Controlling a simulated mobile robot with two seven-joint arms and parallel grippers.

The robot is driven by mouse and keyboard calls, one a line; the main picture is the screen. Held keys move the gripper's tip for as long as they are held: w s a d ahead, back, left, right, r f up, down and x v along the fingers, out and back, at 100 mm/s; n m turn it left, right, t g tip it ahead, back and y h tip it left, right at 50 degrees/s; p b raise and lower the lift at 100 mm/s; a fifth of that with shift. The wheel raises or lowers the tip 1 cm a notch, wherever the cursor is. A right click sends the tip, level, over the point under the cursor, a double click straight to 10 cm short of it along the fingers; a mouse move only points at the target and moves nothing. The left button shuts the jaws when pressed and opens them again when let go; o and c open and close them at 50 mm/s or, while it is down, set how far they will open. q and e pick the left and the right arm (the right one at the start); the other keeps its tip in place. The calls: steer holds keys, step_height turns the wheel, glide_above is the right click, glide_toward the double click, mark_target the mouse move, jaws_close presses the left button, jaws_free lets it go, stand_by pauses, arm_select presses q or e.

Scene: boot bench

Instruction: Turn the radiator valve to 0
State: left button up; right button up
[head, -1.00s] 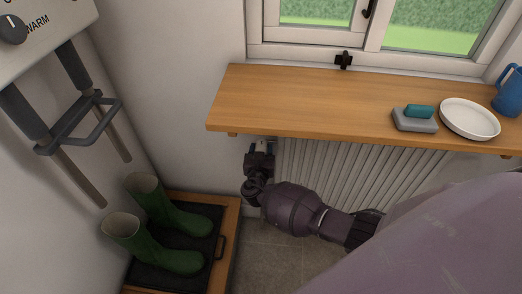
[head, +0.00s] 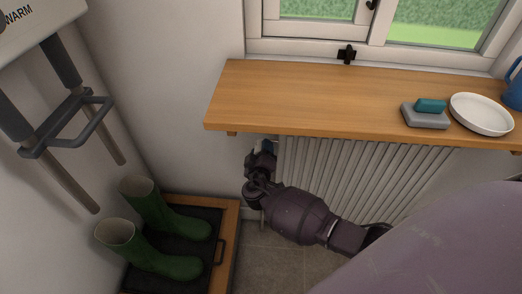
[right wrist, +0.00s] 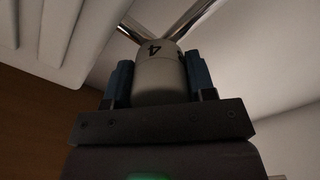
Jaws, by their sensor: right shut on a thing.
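The radiator valve (right wrist: 160,78) is a pale grey cylinder in the right wrist view, with a "4" on the part of its rim facing the camera. Metal pipes meet beyond it. My right gripper (right wrist: 158,84) has its two blue-padded fingers on either side of the valve, shut on it. In the head view my right gripper (head: 264,150) is at the left end of the radiator (head: 345,175), under the shelf edge, and it hides the valve there. The valve's pointer mark cannot be made out. My left gripper is not in view.
A wooden shelf (head: 300,95) overhangs the radiator, holding a soap dish (head: 425,119) with teal soap, a white plate (head: 481,114) and a blue jug (head: 514,90). Green boots (head: 160,240) stand on a tray at lower left. A boot-warmer rack (head: 65,120) hangs on the left wall.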

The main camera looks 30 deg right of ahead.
steer(key=n, duration=0.6)
steer(key=n+p, duration=0.1)
steer(key=n, duration=0.6)
steer(key=shift+r+n+p, duration=0.1)
steer(key=shift+n+p, duration=0.3)
steer(key=shift+n, duration=0.8)
steer(key=n+p, duration=0.1)
steer(key=n, duration=0.3)
steer(key=shift+n+p, duration=0.3)
steer(key=shift+p, duration=0.1)
steer(key=n, duration=0.2)
steer(key=shift+n+p, duration=0.3)
steer(key=shift+p, duration=0.05)
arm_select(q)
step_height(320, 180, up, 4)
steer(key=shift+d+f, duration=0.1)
arm_select(e)
steer(key=shift+n, duration=0.5)
steer(key=shift+f, duration=0.2)
